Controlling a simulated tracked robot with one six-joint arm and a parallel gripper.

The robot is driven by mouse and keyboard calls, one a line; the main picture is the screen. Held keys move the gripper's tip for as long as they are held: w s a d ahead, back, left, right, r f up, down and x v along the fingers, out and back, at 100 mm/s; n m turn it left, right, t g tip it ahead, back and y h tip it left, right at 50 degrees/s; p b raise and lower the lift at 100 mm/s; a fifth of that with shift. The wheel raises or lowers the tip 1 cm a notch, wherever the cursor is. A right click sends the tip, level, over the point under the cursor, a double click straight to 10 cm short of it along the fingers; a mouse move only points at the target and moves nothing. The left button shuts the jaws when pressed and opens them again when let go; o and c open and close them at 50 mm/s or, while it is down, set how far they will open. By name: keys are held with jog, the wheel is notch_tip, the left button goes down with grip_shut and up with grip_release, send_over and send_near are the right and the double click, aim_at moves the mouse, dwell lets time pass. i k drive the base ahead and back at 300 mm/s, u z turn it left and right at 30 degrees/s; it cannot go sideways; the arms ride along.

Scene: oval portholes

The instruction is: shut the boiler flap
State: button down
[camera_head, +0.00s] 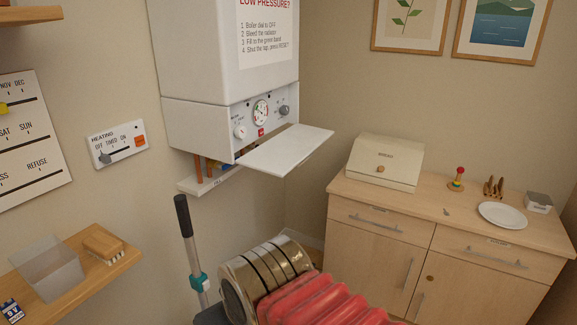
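The white boiler (226,50) hangs on the wall at upper centre-left. Its flap (287,150) is open, hinged at the boiler's lower front and standing out nearly level toward the right. Above the flap the control panel shows, with a pressure gauge (261,111), a white dial (240,132), a dark knob (284,110) and a small red button (261,132). I cannot make out my gripper in this view.
A metal cylinder with red ribs fills the bottom centre, beside a black-handled pole (182,216). Pipes and a white ledge (210,181) lie under the boiler. A wooden shelf (75,285) is at lower left, a cabinet (450,240) at right. Space before the flap looks clear.

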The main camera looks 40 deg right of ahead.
aim_at(287, 150)
jog(key=u, duration=1.15)
jog(key=k, duration=0.9)
jog(key=z, duration=0.95)
jog(key=i, duration=0.95)
jog(key=z, duration=0.05)
